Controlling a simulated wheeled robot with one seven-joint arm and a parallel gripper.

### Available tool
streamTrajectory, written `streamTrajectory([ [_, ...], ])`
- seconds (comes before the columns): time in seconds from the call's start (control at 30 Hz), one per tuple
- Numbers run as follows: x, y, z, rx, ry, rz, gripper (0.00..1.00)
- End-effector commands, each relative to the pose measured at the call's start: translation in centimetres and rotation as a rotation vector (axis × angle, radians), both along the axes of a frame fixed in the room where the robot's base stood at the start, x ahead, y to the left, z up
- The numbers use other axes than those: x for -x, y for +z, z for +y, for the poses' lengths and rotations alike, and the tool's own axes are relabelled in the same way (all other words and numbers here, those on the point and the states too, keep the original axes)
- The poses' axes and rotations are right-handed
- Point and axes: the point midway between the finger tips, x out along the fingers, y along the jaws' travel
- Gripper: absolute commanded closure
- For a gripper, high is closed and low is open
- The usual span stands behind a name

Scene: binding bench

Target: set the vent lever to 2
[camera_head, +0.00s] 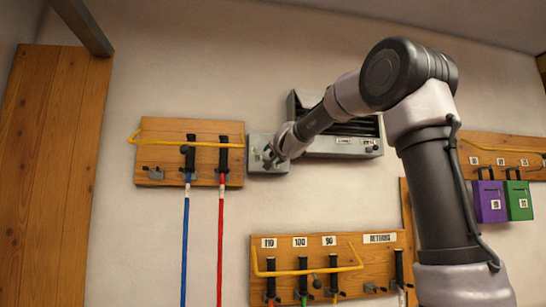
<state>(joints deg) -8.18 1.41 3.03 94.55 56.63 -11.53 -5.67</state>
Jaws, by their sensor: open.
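A grey metal vent (362,146) with dark slats is on the wall, with small labels on its lower edge too small to read. My arm covers much of its left part. A small grey plate (282,169) is on the wall just left of the vent. My gripper (268,159) is in front of this plate and hides most of it. Its fingers are open, and I cannot tell whether they touch anything. I cannot make out the vent lever or its setting; it may be behind my gripper.
Left of the plate, a wooden board (158,160) has a yellow bar and holds a blue rod (185,235) and a red rod (221,235). A lower labelled rack (345,262) also has a yellow bar. Purple (489,203) and green (518,201) boxes hang at right.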

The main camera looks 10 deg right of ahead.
Motion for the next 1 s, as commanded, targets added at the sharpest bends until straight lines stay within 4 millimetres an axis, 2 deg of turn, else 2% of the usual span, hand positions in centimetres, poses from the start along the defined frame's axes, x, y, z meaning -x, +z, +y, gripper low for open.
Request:
streamTrajectory([
  [0.13, 0.02, 0.01, 0.00, 0.000, 0.000, 0.000, 0.31],
  [0.17, 0.02, 0.01, 0.00, 0.000, 0.000, 0.000, 0.35],
  [0.2, 0.03, 0.01, 0.00, 0.000, 0.000, 0.000, 0.50],
  [0.33, 0.04, 0.01, 0.00, 0.000, 0.000, 0.000, 1.00],
  [0.37, 0.04, 0.02, 0.00, 0.000, 0.000, 0.000, 1.00],
  [0.67, 0.03, 0.19, 0.52, -0.107, -0.001, 0.000, 1.00],
  [0.87, 0.03, 0.20, 0.49, -0.111, -0.001, -0.001, 1.00],
  [0.9, 0.04, 0.19, 0.49, -0.111, -0.001, -0.001, 0.57],
  [0.97, 0.04, 0.20, 0.49, -0.111, -0.001, -0.001, 0.34],
  [1.0, 0.04, 0.20, 0.49, -0.111, -0.001, -0.001, 0.31],
])
